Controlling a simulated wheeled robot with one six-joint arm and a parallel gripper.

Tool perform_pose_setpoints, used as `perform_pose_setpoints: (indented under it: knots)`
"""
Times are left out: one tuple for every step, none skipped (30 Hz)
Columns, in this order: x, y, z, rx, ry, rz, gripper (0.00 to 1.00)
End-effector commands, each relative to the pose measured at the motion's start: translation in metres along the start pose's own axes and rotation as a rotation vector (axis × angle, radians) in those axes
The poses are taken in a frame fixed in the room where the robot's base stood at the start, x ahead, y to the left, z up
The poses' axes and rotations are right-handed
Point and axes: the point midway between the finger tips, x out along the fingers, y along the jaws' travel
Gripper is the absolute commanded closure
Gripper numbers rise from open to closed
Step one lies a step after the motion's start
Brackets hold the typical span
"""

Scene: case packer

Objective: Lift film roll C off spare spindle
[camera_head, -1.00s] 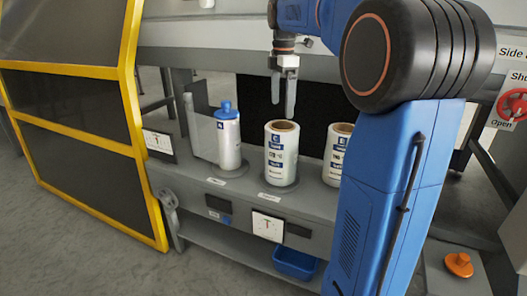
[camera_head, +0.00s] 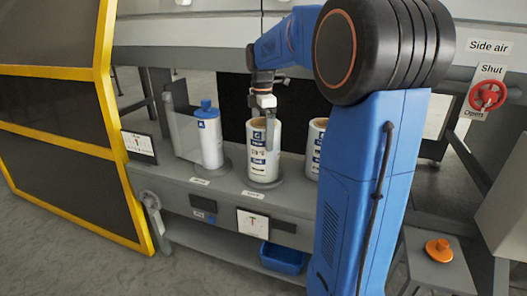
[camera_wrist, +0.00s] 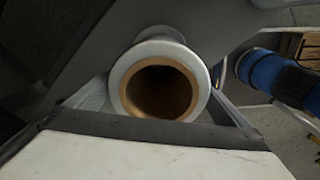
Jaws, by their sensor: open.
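The white film roll (camera_head: 260,165) with a blue letter that looks like C stands upright on a round base on the grey shelf, in the middle of three rolls. In the wrist view I look down into the brown core of this film roll (camera_wrist: 158,90); its spindle is not clear in the dark core. My gripper (camera_head: 266,128) is open and points down at the roll's top, with one finger in front of its upper side. In the wrist view the fingers of my gripper (camera_wrist: 160,98) lie on either side of the roll. I cannot tell whether they touch it.
A slimmer white roll with a blue cap (camera_head: 209,140) stands to the left beside a clear panel. Another white roll (camera_head: 315,145) stands close on the right, partly hidden by my arm. A blue bin (camera_head: 284,258) sits below the shelf. A yellow-framed guard (camera_head: 103,75) is at left.

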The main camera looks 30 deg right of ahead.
Motion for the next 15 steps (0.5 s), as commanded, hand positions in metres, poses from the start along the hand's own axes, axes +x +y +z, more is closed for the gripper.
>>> perform_pose_setpoints:
  knots:
    - [0.007, 0.0, 0.001, 0.0, 0.0, -0.003, 0.0]
    - [0.011, 0.001, 0.002, 0.0, 0.0, -0.002, 0.0]
    - [0.017, 0.001, 0.002, 0.0, 0.0, -0.003, 0.0]
    - [0.021, 0.001, 0.003, 0.0, 0.0, -0.003, 0.0]
    - [0.025, 0.001, 0.004, 0.0, 0.0, -0.002, 0.0]
    - [0.03, 0.002, 0.003, 0.0, 0.0, -0.002, 0.0]
    - [0.033, 0.001, 0.003, 0.0, 0.0, -0.002, 0.0]
    - [0.036, 0.001, 0.003, 0.0, 0.0, -0.002, 0.0]
    - [0.04, 0.002, 0.003, 0.0, 0.0, -0.001, 0.0]
    - [0.042, 0.002, 0.003, 0.0, 0.0, -0.001, 0.0]
    - [0.043, 0.002, 0.003, 0.0, 0.0, 0.0, 0.0]
    - [0.044, 0.002, 0.003, 0.0, 0.0, 0.0, 0.0]
    - [0.045, 0.002, 0.003, 0.0, 0.0, 0.0, 0.0]
    - [0.045, 0.002, 0.003, 0.0, 0.0, 0.0, 0.0]
    - [0.045, 0.002, 0.003, 0.0, 0.0, 0.0, 0.0]
